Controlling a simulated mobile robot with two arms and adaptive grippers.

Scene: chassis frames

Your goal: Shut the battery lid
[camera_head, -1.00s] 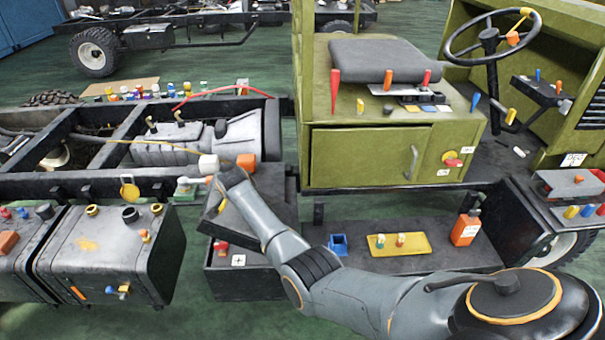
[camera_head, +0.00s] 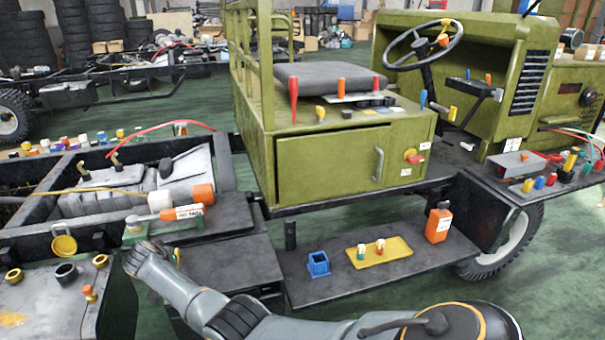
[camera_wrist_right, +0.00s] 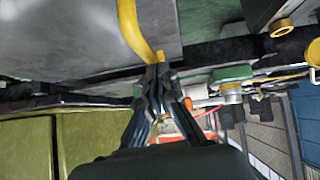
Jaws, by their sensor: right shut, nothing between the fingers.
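The battery lid (camera_head: 225,262) is a dark flat panel left of the step. It looks level over the battery box, with no terminals showing. Whether it sits fully seated I cannot tell, as my right arm crosses its front left. My right gripper (camera_wrist_right: 161,82) is shut and empty in the right wrist view, its fingertips together near a yellow hose. In the head view my right arm's end reaches to the left of the lid, and its fingers are not clear there. My left gripper is not in view.
The step right of the lid holds a blue square cup (camera_head: 318,264), a yellow tray (camera_head: 379,267) and an orange bottle (camera_head: 438,224). The green seat box (camera_head: 335,165) rises behind. An orange cylinder (camera_head: 180,213) lies on the chassis, and a tank with caps stands lower left.

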